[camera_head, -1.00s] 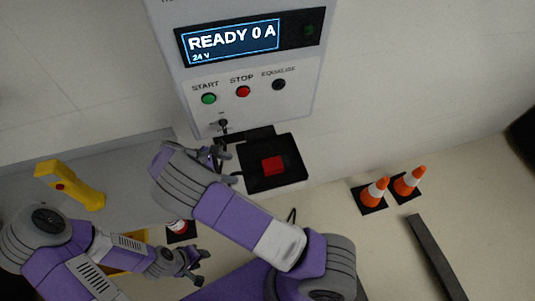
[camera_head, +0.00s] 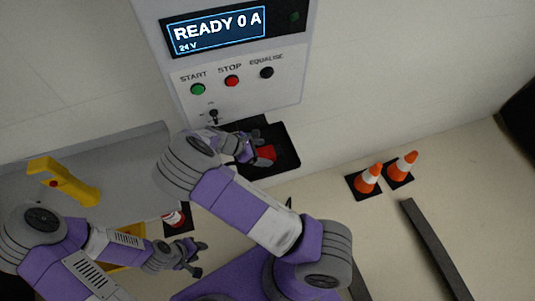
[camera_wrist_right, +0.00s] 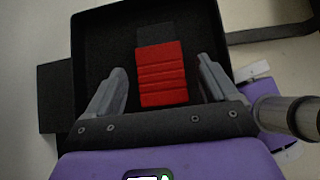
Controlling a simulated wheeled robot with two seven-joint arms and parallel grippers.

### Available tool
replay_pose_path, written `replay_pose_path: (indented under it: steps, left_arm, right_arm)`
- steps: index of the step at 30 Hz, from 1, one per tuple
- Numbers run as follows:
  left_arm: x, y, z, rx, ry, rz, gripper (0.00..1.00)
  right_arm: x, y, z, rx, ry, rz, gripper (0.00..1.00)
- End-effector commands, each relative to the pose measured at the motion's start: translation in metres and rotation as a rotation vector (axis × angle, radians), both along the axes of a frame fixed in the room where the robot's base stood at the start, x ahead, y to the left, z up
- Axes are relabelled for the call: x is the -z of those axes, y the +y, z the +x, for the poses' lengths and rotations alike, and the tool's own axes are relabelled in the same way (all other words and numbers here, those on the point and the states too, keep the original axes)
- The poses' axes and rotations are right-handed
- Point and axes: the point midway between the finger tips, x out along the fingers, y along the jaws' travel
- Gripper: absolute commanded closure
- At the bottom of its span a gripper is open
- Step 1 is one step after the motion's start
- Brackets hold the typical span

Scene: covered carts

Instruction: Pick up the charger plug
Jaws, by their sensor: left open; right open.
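The charger plug is a red ribbed block (camera_wrist_right: 162,75) with a dark part at its far end. It lies in a black square tray (camera_wrist_right: 95,35) below the charger panel. In the head view the red plug (camera_head: 266,153) shows just beyond my right gripper (camera_head: 255,148), which partly covers it and the tray (camera_head: 287,158). In the right wrist view my right gripper (camera_wrist_right: 162,85) is open, with one finger on each side of the plug and gaps on both sides. My left gripper (camera_head: 197,258) is open and empty, low at the left, away from the plug.
The charger cabinet (camera_head: 235,75) stands behind the tray, its screen reading READY 0 A. Two orange cones (camera_head: 367,178) stand on the floor at the right, near a dark bar (camera_head: 437,245). A yellow handle-like object (camera_head: 65,182) and another small cone (camera_head: 174,219) are at the left.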

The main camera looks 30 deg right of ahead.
Motion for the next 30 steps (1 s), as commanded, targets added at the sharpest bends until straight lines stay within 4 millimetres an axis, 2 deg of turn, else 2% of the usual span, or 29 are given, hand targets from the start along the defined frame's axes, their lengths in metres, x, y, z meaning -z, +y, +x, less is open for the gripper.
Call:
replay_pose_path:
  steps: [4, 11, 14, 24, 25, 30]
  left_arm:
    - [0.0014, 0.0, -0.0001, 0.0, 0.0, 0.0, 0.57]
    - [0.0012, 0.0, 0.0, 0.0, 0.0, 0.0, 0.57]
    - [0.0012, 0.0, 0.0, 0.0, 0.0, 0.0, 0.57]
    - [0.0012, 0.0, 0.0, 0.0, 0.0, 0.0, 0.57]
    - [0.0012, 0.0, 0.0, 0.0, 0.0, 0.0, 0.57]
    - [0.0012, 0.0, 0.0, 0.0, 0.0, 0.0, 0.57]
  right_arm:
    - [0.0105, -0.0103, -0.0028, 0.001, 0.001, -0.001, 0.14]
    - [0.0113, -0.0112, -0.0026, -0.001, -0.001, 0.0, 0.14]
    - [0.0113, -0.011, -0.0025, -0.001, -0.001, 0.0, 0.26]
    - [0.0112, -0.0108, -0.0024, -0.001, -0.001, 0.0, 0.78]
    - [0.0109, -0.0109, -0.0023, -0.001, -0.001, 0.0, 0.81]
    - [0.0108, -0.0109, -0.0023, -0.001, -0.001, 0.0, 0.81]
